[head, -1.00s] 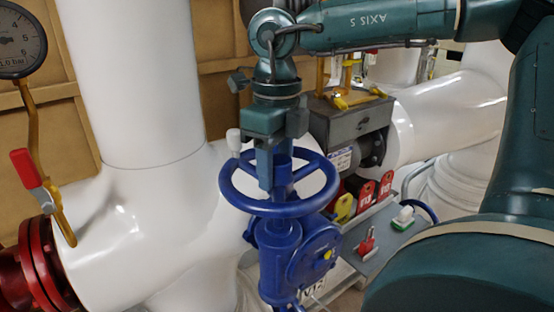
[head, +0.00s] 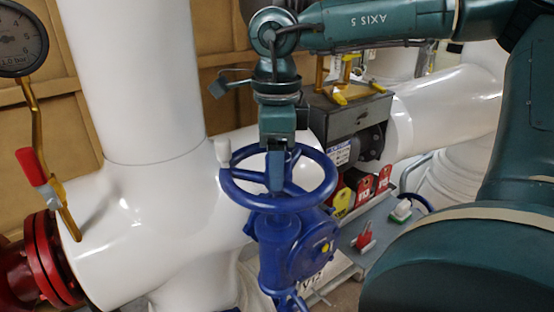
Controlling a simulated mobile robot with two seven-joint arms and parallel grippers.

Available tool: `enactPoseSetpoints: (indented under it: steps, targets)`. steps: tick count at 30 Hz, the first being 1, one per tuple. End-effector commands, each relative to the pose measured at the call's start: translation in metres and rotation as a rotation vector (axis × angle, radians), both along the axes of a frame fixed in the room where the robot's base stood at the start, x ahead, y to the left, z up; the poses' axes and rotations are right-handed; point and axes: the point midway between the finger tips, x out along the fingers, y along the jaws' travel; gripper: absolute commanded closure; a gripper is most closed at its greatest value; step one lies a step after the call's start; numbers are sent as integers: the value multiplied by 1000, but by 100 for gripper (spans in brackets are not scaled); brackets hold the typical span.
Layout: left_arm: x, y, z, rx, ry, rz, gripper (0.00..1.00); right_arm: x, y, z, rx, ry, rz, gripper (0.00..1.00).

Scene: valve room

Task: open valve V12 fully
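Valve V12 has a blue handwheel (head: 236,197) on a blue gear housing (head: 300,250). A pale knob (head: 222,151) stands up from the far left of its rim. A partly hidden tag (head: 318,281) below seems to read V12. My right gripper (head: 275,182) points straight down from above into the wheel, near its hub and spokes. I see its fingers edge-on, one behind the other, so their gap and any contact with the spokes are hidden. My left gripper is not in view.
Large white pipes (head: 135,80) stand behind and left, with a red flange (head: 48,258). A gauge (head: 20,40) and a red-handled lever (head: 32,168) are at the left. A grey box (head: 345,112) and a tray (head: 385,232) with red and yellow tags are close right.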

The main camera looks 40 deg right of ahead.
Motion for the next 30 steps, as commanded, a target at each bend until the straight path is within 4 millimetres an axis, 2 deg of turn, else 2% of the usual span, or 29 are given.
enactPoseSetpoints:
  steps: [13, 30]
  targets:
    - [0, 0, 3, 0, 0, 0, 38, -3, -2, 1, -9, 17, -2, 38]
    - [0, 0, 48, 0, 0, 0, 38, -1, -1, 65, -4, 9, -2, 38]
